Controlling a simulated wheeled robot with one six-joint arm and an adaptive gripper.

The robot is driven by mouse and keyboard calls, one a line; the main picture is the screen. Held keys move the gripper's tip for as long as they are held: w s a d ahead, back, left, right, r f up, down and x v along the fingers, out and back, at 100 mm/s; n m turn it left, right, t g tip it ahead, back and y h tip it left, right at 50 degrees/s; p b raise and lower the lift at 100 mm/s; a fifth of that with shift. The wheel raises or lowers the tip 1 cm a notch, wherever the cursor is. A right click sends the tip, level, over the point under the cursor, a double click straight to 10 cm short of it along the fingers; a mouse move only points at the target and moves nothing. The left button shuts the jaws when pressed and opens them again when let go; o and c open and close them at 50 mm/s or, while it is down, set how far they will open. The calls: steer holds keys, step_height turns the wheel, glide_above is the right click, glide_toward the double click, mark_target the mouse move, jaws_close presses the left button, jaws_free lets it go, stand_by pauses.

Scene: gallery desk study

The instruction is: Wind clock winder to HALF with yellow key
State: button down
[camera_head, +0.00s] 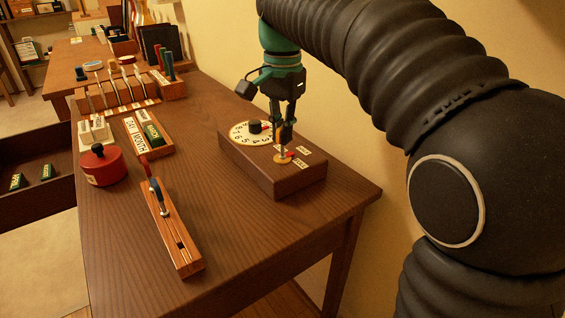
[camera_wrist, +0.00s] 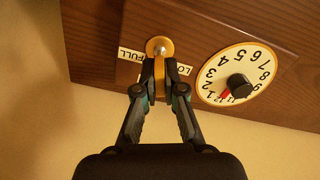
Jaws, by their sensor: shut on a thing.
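The clock winder is a dark wooden box (camera_head: 260,160) on the desk, with a round brass plate (camera_wrist: 153,47) and a white dial (camera_wrist: 215,82). My gripper (camera_head: 284,136) points down over the plate. In the wrist view my gripper (camera_wrist: 159,72) is shut on the yellow key (camera_wrist: 159,66), whose metal shaft meets the plate's centre. A FULL label (camera_wrist: 131,55) lies left of the plate; another label, starting "LO", is partly hidden by the right finger. A HALF label cannot be made out. The dial has a black knob and a red pointer near the low numbers.
A slotted wooden block (camera_head: 185,250) with a lever stands at the front. A red round tin (camera_head: 102,167), a sign tray (camera_head: 158,143) and a tool rack (camera_head: 120,105) stand left and behind.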

steer(key=c, duration=0.7)
jaws_free()
steer(key=shift+r, duration=0.2)
